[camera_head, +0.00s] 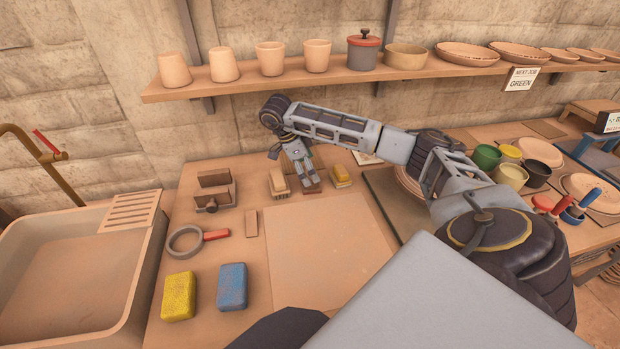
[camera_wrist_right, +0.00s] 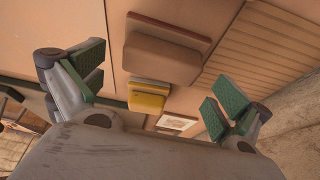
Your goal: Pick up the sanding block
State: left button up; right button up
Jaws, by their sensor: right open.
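The sanding block, which I take to be the brown block with a darker lower layer, lies in the right wrist view (camera_wrist_right: 165,52) at the top centre. In the head view it shows partly (camera_head: 312,187), behind my fingers. My right gripper (camera_head: 302,176) is over it, pointing down. In the right wrist view the gripper's (camera_wrist_right: 156,84) green-padded fingers are spread wide, with nothing held between them. The block appears apart from both fingers. My left gripper is out of view.
A yellow block (camera_head: 342,177) sits just right of the gripper and a brush (camera_head: 279,182) just left. A clamp-like holder (camera_head: 214,190) stands farther left. A large bare board (camera_head: 325,250) lies in front. A shelf (camera_head: 225,87) of pots runs above, along the wall.

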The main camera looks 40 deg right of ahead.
jog(key=x, duration=0.2)
jog(key=shift+f, duration=0.45)
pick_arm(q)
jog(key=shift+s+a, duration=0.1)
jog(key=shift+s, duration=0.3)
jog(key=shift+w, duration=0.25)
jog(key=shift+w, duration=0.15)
pick_arm(e)
jog(key=c, duration=1.1)
jog(key=shift+r, duration=0.2)
